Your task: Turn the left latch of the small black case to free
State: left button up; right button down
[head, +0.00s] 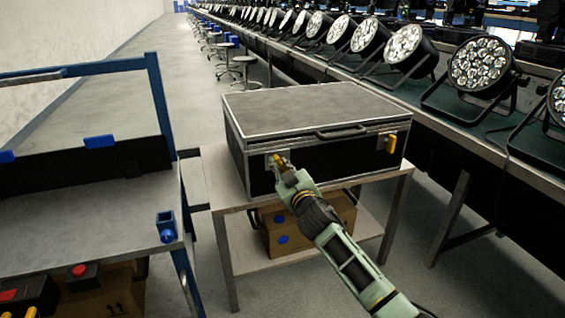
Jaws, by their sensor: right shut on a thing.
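The small black case (312,130) with silver edges and a grey lid stands shut on a small table. Its handle (341,132) is at the upper front edge. A yellow latch (392,144) hangs upright at the right of the front face. My right gripper (279,162) is at the left end of the front face, shut on the left latch, which is yellow and mostly hidden by the fingers. The latch's exact angle cannot be told. My left gripper is not in view.
The small table (232,262) has a lower shelf with a cardboard box (308,228). A workbench (90,215) with a blue frame stands at the left. A long bench with several par cans (482,66) runs along the right. Stools (243,72) stand behind.

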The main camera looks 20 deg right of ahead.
jog(key=n+p, duration=0.1)
jog(key=n, duration=0.2)
jog(key=shift+r, duration=0.15)
jog(key=n+p, duration=0.2)
jog(key=n, duration=0.4)
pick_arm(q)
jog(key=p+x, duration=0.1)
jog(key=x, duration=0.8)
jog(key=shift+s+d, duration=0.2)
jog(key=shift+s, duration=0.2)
pick_arm(e)
jog(key=shift+n, duration=1.8)
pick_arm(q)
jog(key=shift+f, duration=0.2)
pick_arm(e)
jog(key=c, duration=1.8)
grip_release()
jog(key=shift+a, duration=0.1)
jog(key=shift+o, duration=0.2)
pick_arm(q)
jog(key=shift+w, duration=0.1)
pick_arm(e)
jog(key=s, duration=1.2)
jog(key=shift+d, duration=0.3)
jog(key=shift+f, duration=0.25)
